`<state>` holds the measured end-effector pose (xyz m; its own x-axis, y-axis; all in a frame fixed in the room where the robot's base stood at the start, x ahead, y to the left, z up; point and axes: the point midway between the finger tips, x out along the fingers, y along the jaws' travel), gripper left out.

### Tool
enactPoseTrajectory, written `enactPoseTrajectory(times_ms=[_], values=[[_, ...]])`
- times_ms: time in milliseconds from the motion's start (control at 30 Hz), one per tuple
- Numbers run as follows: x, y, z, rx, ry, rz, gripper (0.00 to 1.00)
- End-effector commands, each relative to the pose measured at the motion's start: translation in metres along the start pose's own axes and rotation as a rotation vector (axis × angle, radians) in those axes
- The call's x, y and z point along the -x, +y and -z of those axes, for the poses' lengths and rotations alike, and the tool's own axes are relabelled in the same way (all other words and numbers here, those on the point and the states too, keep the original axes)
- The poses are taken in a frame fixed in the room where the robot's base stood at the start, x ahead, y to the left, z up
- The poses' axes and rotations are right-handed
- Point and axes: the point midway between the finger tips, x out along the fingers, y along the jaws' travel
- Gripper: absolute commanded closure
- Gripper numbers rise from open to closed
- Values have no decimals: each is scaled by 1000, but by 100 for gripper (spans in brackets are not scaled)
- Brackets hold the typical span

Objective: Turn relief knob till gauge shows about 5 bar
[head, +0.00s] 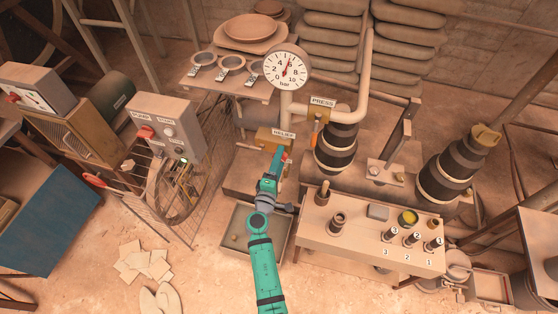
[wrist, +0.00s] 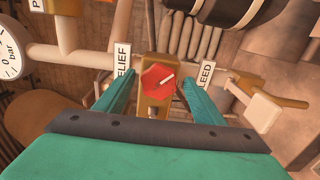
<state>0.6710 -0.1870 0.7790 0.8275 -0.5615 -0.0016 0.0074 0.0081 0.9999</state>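The red relief knob (wrist: 158,78) sits on a brass-coloured valve body in the wrist view, its white mark pointing up and right. My gripper (wrist: 157,80) has one finger on each side of the knob, with a small gap showing on both sides, so it looks open. In the head view my gripper (head: 281,158) is just below the RELIEF label (head: 283,133) and largely hides the knob. The round white pressure gauge (head: 287,67) is above. Its red needle points near the top, around the 4 to 6 marks; the exact reading is too small to tell.
In the wrist view a BLEED label (wrist: 207,75) and a lever (wrist: 262,108) are close right of my fingers. A control box (head: 168,126) stands left. A wooden bench (head: 380,243) with small parts stands right.

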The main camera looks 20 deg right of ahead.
Motion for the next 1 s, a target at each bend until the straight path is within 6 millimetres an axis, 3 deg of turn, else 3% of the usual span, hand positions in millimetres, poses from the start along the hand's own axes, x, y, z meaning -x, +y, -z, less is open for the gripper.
enactPoseTrajectory(times_ms=[367,800,1000], values=[[5,0,0,-1,1,-1,37],[79,0,1,1,4,0,37],[102,0,1,-1,4,0,37]])
